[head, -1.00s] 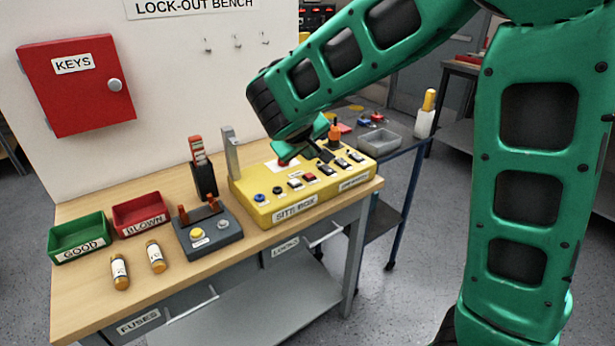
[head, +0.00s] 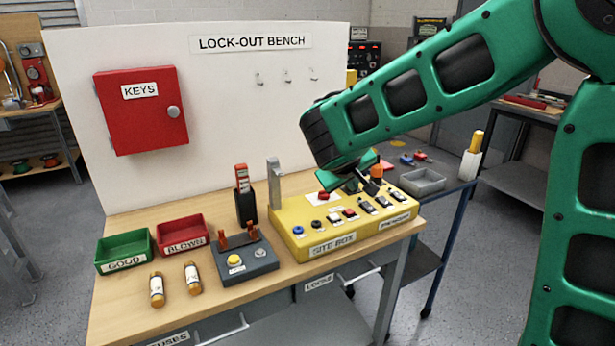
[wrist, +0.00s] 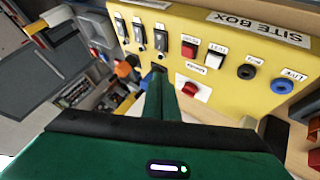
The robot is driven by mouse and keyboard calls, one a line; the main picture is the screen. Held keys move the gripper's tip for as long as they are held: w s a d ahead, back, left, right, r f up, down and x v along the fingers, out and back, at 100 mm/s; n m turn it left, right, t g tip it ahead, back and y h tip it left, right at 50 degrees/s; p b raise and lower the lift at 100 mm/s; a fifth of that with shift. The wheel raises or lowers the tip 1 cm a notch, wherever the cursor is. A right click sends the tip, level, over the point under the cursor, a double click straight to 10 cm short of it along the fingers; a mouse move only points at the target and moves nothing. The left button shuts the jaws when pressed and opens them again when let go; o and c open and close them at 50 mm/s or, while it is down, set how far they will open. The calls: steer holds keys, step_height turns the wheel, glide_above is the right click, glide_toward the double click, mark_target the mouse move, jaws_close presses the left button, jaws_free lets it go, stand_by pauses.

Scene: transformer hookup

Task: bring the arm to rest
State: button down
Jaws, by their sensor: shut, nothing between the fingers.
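My arm reaches in from the upper right in the head view. My gripper (head: 368,184) points down over the back part of the yellow site box (head: 290,236), partly hidden by my own wrist. In the wrist view my gripper (wrist: 159,72) shows as closed fingers, with nothing between them, in front of the yellow box face (wrist: 225,75). Whether the fingertips touch the box cannot be told.
The bench holds a green bin (head: 124,251), a red bin (head: 182,236), two fuses (head: 175,283) and a grey fuse holder (head: 245,262). A red key cabinet (head: 141,110) hangs on the white back panel. A cart with a grey tray (head: 422,181) stands right of the bench.

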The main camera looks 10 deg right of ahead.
steer(key=s+d+f+m+g, duration=0.2)
steer(key=s+d+m+g, duration=0.25)
steer(key=s+d, duration=1.1)
steer(key=s+d+f+m+g+y, duration=0.1)
steer(key=s+m+y, duration=0.1)
steer(key=s, duration=0.9)
steer(key=s+d+f+m+g+y, duration=0.1)
steer(key=s+m+g+y, duration=0.1)
steer(key=s, duration=0.9)
steer(key=shift+s+f+m+y, duration=0.2)
steer(key=shift+s+m+y, duration=0.15)
steer(key=shift+y, duration=0.15)
steer(key=shift+w+f+g, duration=0.25)
steer(key=shift+w, duration=0.4)
